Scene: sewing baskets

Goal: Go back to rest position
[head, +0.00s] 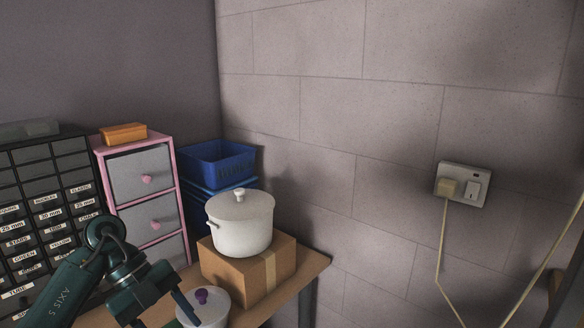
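My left arm comes in from the bottom left in the head view. Its dark teal gripper (164,316) points down at the table's front edge, just left of a small white lidded pot with a purple knob (203,308). One finger shows clearly and the other sits apart from it at the picture's bottom edge, so the gripper looks open. I see nothing held between the fingers, though the space between them is partly cut off. My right gripper is not in view.
A large white lidded pot (240,228) stands on a cardboard box (222,269) on the wooden table (312,268). Behind are a pink-framed drawer unit (184,208), blue crates (215,165) and a labelled black drawer cabinet (40,200). A wall socket (476,186) has a hanging cable.

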